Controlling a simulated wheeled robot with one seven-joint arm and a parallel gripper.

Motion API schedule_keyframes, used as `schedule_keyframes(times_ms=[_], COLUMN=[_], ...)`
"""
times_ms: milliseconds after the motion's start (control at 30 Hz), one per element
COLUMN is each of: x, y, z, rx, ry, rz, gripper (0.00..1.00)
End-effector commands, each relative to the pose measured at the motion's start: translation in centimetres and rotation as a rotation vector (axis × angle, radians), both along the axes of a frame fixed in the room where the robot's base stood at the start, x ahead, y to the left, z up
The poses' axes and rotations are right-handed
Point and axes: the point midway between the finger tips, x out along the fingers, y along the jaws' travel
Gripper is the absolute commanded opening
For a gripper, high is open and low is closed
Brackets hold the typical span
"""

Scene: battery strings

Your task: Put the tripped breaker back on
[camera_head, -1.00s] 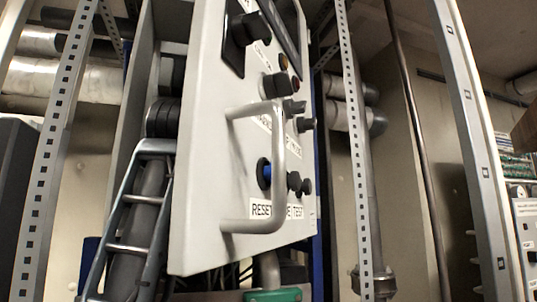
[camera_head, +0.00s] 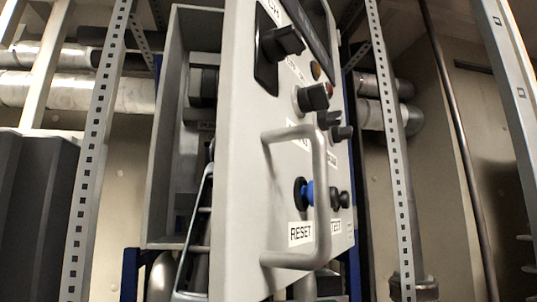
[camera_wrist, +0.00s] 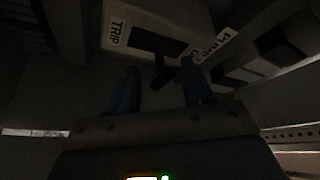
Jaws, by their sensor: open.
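A second label (camera_wrist: 214,46), partly readable as a pump name, is beside the breaker. In the head view, the open cabinet (camera_head: 178,150) shows black units inside at its left; the door hides much of the interior. My gripper is not visible there.
The open grey door (camera_head: 250,170) stands edge-on in front, with a handle (camera_head: 320,190), dark knobs and a blue button (camera_head: 308,192) marked RESET. Perforated uprights (camera_head: 95,160) flank the cabinet. More dark blocks (camera_wrist: 285,45) sit at the right in the wrist view.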

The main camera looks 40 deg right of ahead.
Motion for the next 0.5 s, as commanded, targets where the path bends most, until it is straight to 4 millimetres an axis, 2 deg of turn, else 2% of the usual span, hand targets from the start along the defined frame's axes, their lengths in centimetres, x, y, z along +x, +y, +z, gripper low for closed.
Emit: schedule_keyframes(times_ms=[67, 500], x=[-0.01, -0.03], y=[0.01, 0.0], z=[0.0, -0.01], rx=[0.0, 0.001], ry=[0.0, 0.0], rz=[0.0, -0.001], gripper=[0.49, 0.07])
